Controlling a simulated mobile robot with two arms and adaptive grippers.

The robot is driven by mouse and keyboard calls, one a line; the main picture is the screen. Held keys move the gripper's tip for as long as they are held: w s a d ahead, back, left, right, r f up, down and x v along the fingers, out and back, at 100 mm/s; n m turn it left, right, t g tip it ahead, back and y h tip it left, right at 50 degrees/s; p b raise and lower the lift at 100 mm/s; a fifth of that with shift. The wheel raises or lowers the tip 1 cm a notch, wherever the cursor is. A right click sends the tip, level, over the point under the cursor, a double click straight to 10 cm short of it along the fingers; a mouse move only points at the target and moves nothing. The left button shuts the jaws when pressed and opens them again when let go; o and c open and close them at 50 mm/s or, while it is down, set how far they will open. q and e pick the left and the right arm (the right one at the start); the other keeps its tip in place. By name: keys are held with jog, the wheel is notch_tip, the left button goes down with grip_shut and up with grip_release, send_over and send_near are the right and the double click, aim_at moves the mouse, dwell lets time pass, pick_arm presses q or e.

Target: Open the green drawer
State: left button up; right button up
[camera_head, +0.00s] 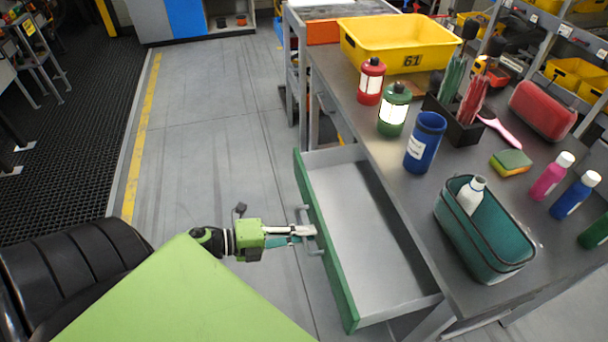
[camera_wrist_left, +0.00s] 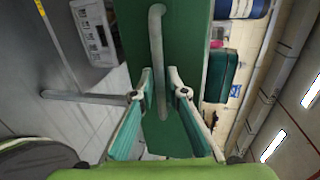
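The green drawer (camera_head: 326,240) stands well pulled out from under the grey workbench, and its bare grey inside shows in the head view. Its grey bar handle (camera_wrist_left: 157,55) runs between my left fingertips in the left wrist view. My left gripper (camera_head: 308,232) is at this handle, in front of the green drawer front (camera_wrist_left: 175,130). In the left wrist view, its two fingers (camera_wrist_left: 162,85) straddle the bar, with a narrow gap showing beside it. I cannot tell whether a finger touches the bar. My right gripper is not in view.
Grey floor (camera_head: 210,130) lies clear left of the drawer.

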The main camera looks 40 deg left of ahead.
pick_arm(q)
jog(key=shift+s, duration=0.1)
jog(key=v, duration=1.2)
jog(key=shift+f, duration=0.15)
